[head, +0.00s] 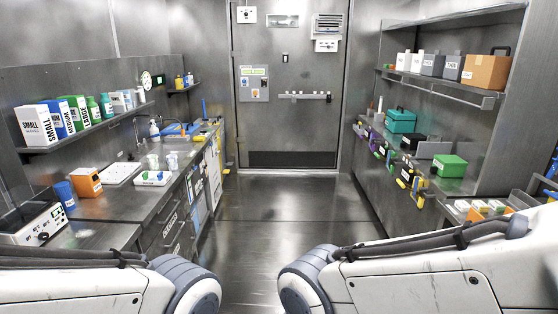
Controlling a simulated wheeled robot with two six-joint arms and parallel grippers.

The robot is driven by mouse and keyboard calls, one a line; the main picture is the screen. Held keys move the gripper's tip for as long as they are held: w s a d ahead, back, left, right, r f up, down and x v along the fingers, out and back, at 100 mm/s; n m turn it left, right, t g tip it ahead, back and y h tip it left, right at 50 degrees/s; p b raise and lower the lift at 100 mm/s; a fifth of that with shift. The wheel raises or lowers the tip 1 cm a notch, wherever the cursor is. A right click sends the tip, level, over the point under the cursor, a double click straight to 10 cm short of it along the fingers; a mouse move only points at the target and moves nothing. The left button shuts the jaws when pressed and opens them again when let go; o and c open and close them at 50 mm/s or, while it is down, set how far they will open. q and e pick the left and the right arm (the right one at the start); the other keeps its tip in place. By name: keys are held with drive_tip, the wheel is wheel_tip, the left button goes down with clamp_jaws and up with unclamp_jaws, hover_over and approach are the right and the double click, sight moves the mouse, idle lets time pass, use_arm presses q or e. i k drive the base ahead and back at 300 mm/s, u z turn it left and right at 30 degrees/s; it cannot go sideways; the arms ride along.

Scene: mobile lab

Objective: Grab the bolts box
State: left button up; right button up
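I cannot make out a box that clearly reads as bolts. Several labelled boxes stand in a row on the upper right shelf: a white box (404,61), a grey box (433,65), a dark grey box (453,67) and an orange-brown box (486,72). Their labels are too small to read surely. An orange box (86,182) with a white label sits on the left counter. My two white arms show at the bottom left and bottom right. Neither gripper is in view.
The left counter (120,205) holds a tray, bottles and a device. The left shelf (90,130) holds boxes marked small, medium and large. The floor (285,205) between is clear up to the closed door (290,130).

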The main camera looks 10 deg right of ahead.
sight(410, 141)
drive_tip(key=u, duration=0.15)
drive_tip(key=i, duration=1.9)
drive_tip(key=z, duration=1)
drive_tip(key=i, duration=1.4)
drive_tip(key=z, duration=0.9)
